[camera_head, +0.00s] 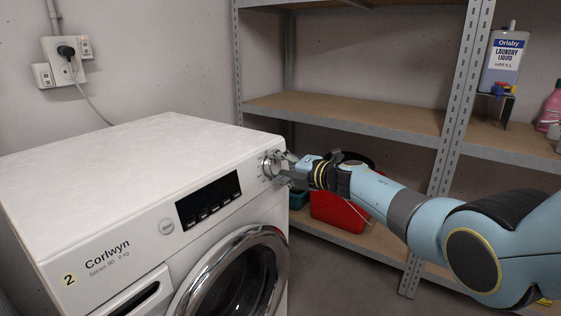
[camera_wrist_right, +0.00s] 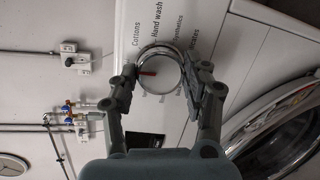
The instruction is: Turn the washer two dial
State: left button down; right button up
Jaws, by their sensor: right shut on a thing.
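The washer (camera_head: 130,165) is white, marked with a yellow "2" sticker and the name Corlwyn. Its dial (camera_head: 268,165) sits at the right end of the front panel, next to a dark display (camera_head: 208,201). My right gripper (camera_head: 280,168) is at the dial, with a finger on each side. In the right wrist view the round chrome-rimmed dial (camera_wrist_right: 159,66) with a red pointer mark lies between the fingers of my right gripper (camera_wrist_right: 165,84), which are shut on it. Printed labels such as Cottons and Hand wash surround the dial. My left gripper is not in view.
A metal shelf unit (camera_head: 345,115) stands behind and right of the washer. A red container (camera_head: 338,212) is on its low shelf, behind my right arm. A laundry liquid bottle (camera_head: 503,62) and a pink bottle (camera_head: 551,108) stand at the right. The washer top is clear.

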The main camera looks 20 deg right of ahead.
jog(key=shift+d, duration=0.1)
dwell(0.4)
jog(key=o, duration=1.2)
jog(key=shift+c, duration=0.2)
jog(key=shift+s, duration=0.1)
jog(key=v, duration=1.1)
jog(key=shift+s+d, duration=0.2)
jog(key=shift+s, duration=0.15)
